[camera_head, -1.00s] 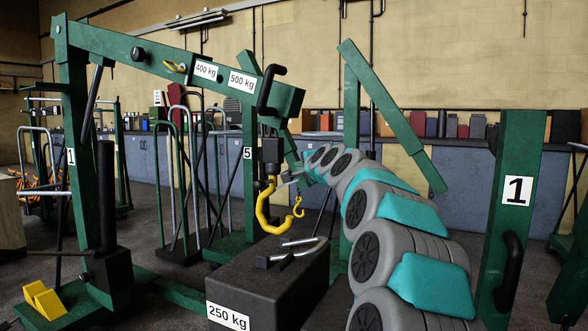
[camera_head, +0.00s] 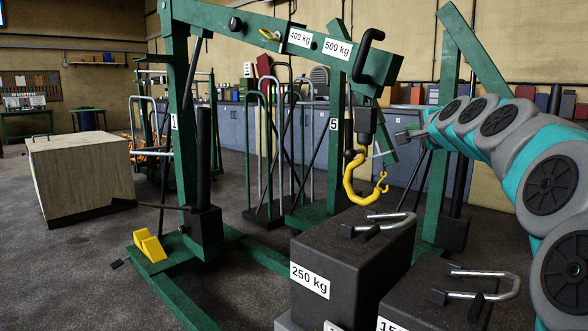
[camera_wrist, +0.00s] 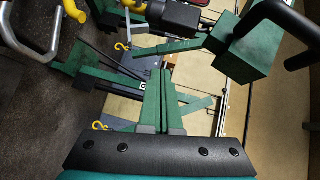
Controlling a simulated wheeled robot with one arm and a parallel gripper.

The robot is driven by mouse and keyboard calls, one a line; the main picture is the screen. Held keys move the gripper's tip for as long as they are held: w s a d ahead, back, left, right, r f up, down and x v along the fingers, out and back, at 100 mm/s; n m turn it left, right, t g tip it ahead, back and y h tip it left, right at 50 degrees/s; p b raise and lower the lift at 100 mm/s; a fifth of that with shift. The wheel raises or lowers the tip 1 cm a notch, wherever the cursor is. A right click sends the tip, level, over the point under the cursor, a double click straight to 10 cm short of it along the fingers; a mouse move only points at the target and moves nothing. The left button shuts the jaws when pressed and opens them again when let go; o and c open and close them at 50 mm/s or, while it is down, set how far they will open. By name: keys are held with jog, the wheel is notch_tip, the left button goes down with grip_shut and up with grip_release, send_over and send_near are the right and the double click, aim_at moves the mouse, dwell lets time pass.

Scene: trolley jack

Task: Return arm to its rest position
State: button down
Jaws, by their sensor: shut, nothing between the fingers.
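My gripper (camera_head: 402,135) shows small at the end of my grey and teal arm, which enters from the right in the head view. It appears just right of the crane's yellow hook (camera_head: 360,182), at about the height of the hook's top; the gap in depth is unclear. In the wrist view my gripper (camera_wrist: 161,73) has its two fingers together, with nothing between them. The green crane (camera_head: 270,32) has its boom raised over the black 250 kg weight (camera_head: 345,262). The hook hangs above this weight's handle.
A second black weight (camera_head: 450,290) with a metal handle stands front right. A concrete-like block (camera_head: 85,180) is at the left. Blue cabinets (camera_head: 225,135) line the back. The floor at left front is clear.

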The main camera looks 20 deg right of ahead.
jog(key=s+a+f+n+g+y, duration=0.1)
jog(key=a+f+n+g+y, duration=0.15)
jog(key=a+f, duration=0.55)
jog(key=a+f+n+g+y, duration=0.15)
jog(key=a+f+n, duration=0.3)
jog(key=a, duration=0.55)
jog(key=s+a+f+n+g+y, duration=0.2)
jog(key=s+a+f+n+g, duration=0.2)
jog(key=s+a+f, duration=0.55)
jog(key=s+a+f+n+g, duration=0.4)
jog(key=s+a+f, duration=0.2)
jog(key=s+f, duration=0.45)
jog(key=s+f+n+g, duration=0.1)
jog(key=s+f+g, duration=0.1)
jog(key=s, duration=0.4)
jog(key=s+f+n+g+h, duration=0.1)
jog(key=s+f+n, duration=0.1)
jog(key=s+f, duration=0.2)
jog(key=s+f+n+g, duration=0.1)
jog(key=s+f, duration=0.3)
jog(key=s, duration=0.5)
jog(key=shift+s+d+g+h, duration=0.2)
jog(key=shift+d+g+h, duration=0.2)
jog(key=shift+g, duration=0.4)
